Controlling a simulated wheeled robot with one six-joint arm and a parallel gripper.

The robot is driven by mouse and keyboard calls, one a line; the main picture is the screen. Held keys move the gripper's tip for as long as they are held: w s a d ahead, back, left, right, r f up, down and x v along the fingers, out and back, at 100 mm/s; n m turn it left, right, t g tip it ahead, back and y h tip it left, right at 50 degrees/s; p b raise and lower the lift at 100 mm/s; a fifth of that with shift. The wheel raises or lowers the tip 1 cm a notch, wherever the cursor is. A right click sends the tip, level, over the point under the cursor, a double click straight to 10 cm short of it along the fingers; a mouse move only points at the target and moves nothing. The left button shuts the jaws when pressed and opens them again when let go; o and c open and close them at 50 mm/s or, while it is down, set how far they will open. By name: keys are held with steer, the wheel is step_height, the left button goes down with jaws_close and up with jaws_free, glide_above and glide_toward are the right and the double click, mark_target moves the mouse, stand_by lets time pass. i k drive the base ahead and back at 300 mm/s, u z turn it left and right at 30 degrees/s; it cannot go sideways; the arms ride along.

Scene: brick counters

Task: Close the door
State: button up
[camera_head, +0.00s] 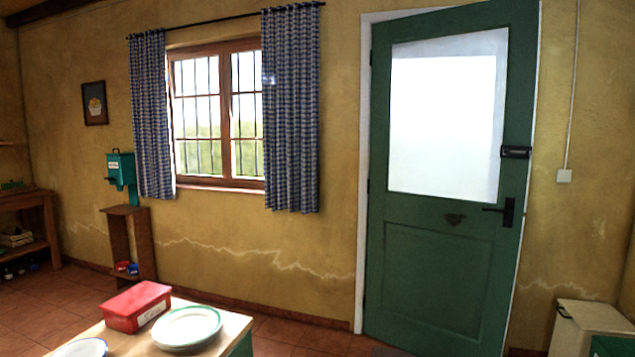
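The green door (440,235) stands at the right of the head view, with a large bright glass pane (445,120) in its upper half. Its left edge is at the hinge side of the white frame (363,180). A black lever handle (504,211) is near its right edge, with a black latch box (515,152) above it. The door looks slightly ajar, angled toward me, but the size of any gap at the right edge is hard to tell. The door's lower right corner is cut off by the picture's bottom edge. My gripper is not in view.
A table (215,345) with a red box (137,306) and a white plate (187,327) stands at the lower left. A pale bin or cabinet (590,320) stands right of the door. Tiled floor (290,335) shows between table and door.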

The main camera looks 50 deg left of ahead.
mark_target(441, 271)
steer(key=u, duration=1.15)
steer(key=i, duration=3.95)
steer(key=z, duration=1.4)
